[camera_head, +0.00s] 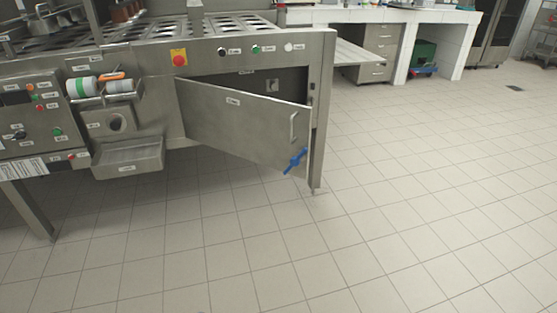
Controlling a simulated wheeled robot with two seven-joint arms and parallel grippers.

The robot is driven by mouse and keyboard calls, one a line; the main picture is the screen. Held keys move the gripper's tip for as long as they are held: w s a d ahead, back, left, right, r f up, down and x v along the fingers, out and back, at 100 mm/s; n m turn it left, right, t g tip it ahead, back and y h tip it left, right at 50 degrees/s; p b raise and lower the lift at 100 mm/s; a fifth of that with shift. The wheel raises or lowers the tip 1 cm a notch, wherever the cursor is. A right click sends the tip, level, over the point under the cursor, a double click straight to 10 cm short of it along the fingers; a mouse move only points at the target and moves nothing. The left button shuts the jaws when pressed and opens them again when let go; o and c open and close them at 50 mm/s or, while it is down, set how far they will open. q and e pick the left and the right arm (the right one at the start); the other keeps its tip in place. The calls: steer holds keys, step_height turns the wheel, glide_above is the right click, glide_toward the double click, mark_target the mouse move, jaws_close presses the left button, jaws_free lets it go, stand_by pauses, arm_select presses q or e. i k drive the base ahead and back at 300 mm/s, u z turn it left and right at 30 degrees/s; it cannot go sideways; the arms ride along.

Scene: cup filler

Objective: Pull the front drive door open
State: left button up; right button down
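The front drive door (235,120) is a grey steel panel on the front of the cup filler machine. It is hinged at its left edge and stands part open, its right edge swung out from the frame. A dark gap shows above it, into the drive compartment (290,85). A pale handle (293,126) sits near the door's right edge. A blue lever-like part (295,160) shows at the door's lower right corner. Neither of my grippers is in view.
The machine's right leg (321,120) stands just right of the door. An emergency stop button (180,57) is above the door's hinge side. A steel tray (128,158) juts out at left. A white counter (385,15) stands behind. The tiled floor (430,190) in front and right is clear.

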mark_target(265, 131)
steer(key=u, duration=0.35)
steer(key=k, duration=0.5)
steer(key=z, duration=1.1)
steer(key=i, duration=1.85)
steer(key=u, duration=1.15)
steer(key=i, duration=0.25)
steer(key=u, duration=0.2)
